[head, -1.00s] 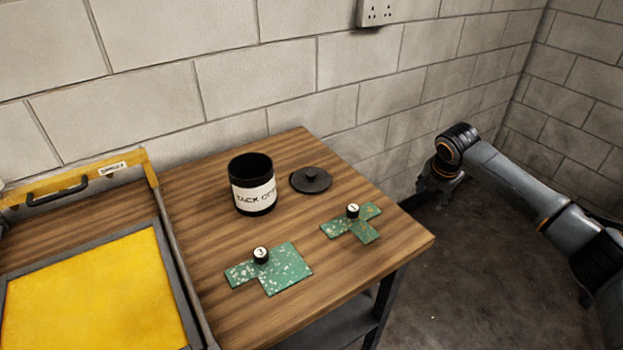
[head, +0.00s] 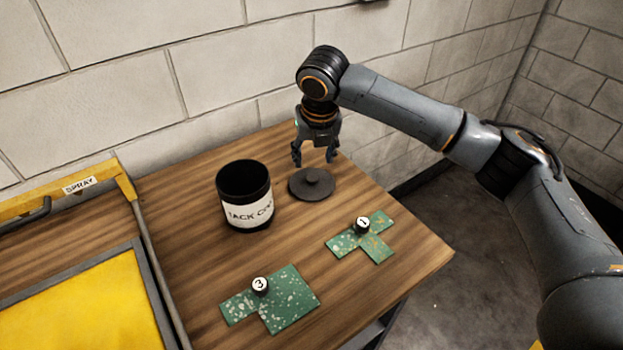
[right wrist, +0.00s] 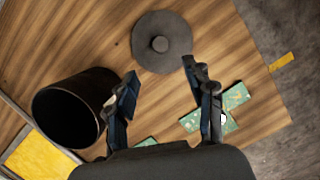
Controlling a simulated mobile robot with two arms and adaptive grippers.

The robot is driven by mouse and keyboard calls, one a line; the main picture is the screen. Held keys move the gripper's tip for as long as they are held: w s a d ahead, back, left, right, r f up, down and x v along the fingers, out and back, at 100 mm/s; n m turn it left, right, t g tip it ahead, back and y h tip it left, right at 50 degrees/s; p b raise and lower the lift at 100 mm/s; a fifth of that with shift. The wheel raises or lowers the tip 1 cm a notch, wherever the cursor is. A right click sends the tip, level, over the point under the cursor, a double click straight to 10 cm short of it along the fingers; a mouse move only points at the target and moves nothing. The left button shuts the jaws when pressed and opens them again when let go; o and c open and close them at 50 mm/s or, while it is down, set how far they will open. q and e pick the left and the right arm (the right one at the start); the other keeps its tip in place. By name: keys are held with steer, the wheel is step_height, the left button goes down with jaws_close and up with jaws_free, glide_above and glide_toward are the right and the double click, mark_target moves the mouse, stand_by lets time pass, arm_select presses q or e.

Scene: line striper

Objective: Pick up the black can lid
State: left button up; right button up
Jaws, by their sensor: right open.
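The black can lid (head: 311,185) lies flat on the wooden table, a round disc with a small knob in its middle. It also shows in the right wrist view (right wrist: 172,50), ahead of the fingertips. My right gripper (head: 314,160) is open and empty, pointing down just above and behind the lid in the head view. Its two fingers (right wrist: 161,76) are spread apart in the wrist view, with the knob lying beyond them. The black can (head: 246,190) with a white label stands upright and open to the left of the lid. My left gripper is not in view.
Green speckled pieces with black knobs marked 3 (head: 284,302) and 1 (head: 371,243) lie on the table (head: 205,265) in front. A yellow tray (head: 80,305) with a grey frame is at the left. The block wall (head: 210,60) stands close behind.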

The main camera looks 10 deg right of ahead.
mark_target(312, 178)
steer(key=x, duration=0.4)
steer(key=shift+w+a+f, duration=0.1)
steer(key=shift+w+f, duration=0.1)
steer(key=x, duration=0.1)
steer(key=p+x, duration=0.1)
steer(key=x, duration=0.2)
steer(key=shift+w+d+p, duration=0.1)
steer(key=shift+d+p, duration=0.15)
steer(key=shift+p, duration=0.05)
steer(key=shift+w+f, duration=0.15)
steer(key=shift+f, duration=0.2)
steer(key=shift+c, duration=0.2)
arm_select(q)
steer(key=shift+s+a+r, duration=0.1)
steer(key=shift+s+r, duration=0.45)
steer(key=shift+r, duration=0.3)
arm_select(e)
jaws_close()
